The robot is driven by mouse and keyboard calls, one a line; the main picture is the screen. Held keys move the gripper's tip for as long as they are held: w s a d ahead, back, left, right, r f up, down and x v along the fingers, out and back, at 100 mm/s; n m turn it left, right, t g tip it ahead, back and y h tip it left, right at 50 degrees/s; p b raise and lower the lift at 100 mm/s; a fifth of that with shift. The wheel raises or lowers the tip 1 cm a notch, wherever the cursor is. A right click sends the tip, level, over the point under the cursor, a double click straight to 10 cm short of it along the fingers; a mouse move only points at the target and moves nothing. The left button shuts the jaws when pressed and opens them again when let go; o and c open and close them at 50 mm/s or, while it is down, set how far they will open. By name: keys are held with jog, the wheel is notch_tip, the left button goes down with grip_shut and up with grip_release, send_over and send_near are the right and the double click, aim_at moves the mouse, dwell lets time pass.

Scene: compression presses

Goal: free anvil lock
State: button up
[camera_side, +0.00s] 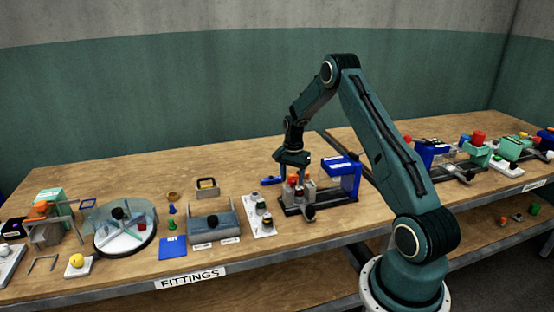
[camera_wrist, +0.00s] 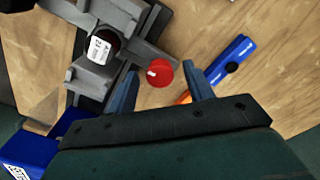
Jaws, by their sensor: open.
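My gripper (camera_side: 291,168) is open above the grey compression press (camera_side: 312,202) at the middle of the bench. In the wrist view its two blue fingers are spread, with a round red knob (camera_wrist: 160,73) showing between and just beyond their tips. The knob appears to sit at the side of the press; I cannot tell whether a finger touches it. A dark red cylinder with a white label (camera_wrist: 102,46) sits between the grey jaws of the press. I cannot tell which part is the anvil lock. A small orange piece (camera_wrist: 184,98) shows near the right finger.
A blue bar with a black knob (camera_wrist: 231,66) lies right of the fingers in the wrist view. The press's blue frame (camera_side: 346,178) stands to its right. A white strip with several knobs (camera_side: 262,215) lies to its left. Other presses stand further right.

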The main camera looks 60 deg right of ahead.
jog(key=c, duration=1)
jog(key=shift+n, duration=0.6)
jog(key=n, duration=0.3)
jog(key=shift+n, duration=0.3)
jog(key=n, duration=0.4)
jog(key=shift+n, duration=0.3)
jog(key=n, duration=0.4)
jog(key=shift+n, duration=0.3)
jog(key=n, duration=0.4)
